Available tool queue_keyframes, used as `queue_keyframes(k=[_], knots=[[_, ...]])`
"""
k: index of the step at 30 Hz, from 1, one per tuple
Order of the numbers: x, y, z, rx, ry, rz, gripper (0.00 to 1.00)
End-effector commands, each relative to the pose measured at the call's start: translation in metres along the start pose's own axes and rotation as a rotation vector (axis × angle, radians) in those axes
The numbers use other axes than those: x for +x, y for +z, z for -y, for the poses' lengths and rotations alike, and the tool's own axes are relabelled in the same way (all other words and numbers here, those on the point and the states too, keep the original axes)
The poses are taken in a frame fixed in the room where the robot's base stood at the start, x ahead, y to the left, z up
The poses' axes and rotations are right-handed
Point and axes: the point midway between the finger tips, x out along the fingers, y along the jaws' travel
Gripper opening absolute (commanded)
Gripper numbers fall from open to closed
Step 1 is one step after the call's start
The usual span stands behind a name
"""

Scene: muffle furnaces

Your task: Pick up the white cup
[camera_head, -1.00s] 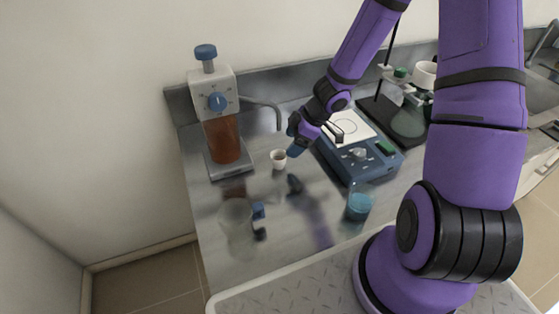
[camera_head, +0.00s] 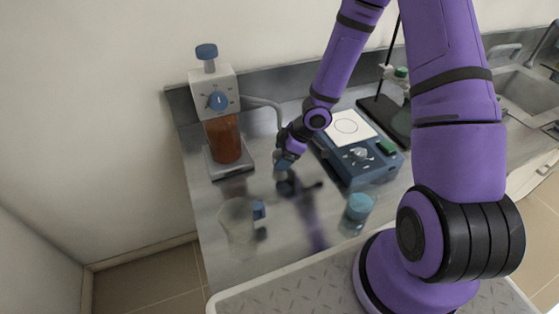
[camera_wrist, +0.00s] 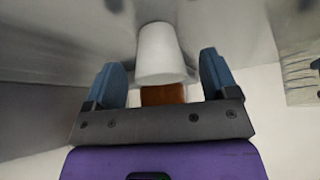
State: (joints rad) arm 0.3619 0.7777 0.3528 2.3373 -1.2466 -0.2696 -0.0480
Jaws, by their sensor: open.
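The white cup (camera_wrist: 160,52) shows in the wrist view between the two blue fingertips of my gripper (camera_wrist: 165,78). There is a visible gap on each side of the cup, so the fingers stand around it without gripping it. In the head view my gripper (camera_head: 284,161) points down at the bench between the dispenser and the blue hotplate. The cup is hidden behind my gripper in that view.
A dispenser with a brown bottle (camera_head: 224,140) stands left of my gripper. A blue hotplate (camera_head: 362,160) is close on the right. A clear beaker (camera_head: 236,218), a small blue-capped bottle (camera_head: 259,212) and a blue-lidded jar (camera_head: 358,209) stand nearer the bench front.

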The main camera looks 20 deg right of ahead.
Motion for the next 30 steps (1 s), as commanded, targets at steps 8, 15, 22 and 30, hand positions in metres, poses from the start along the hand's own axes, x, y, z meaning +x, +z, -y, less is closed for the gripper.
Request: queue_keyframes(k=[8,15,22,30], knots=[[0.017,0.000,0.000,0.000,-0.001,0.000,0.80],[0.018,0.000,0.000,0.000,0.000,0.000,0.80],[0.018,0.000,0.000,0.001,0.000,0.000,0.28],[0.017,0.000,0.000,0.001,0.000,0.000,0.27]])
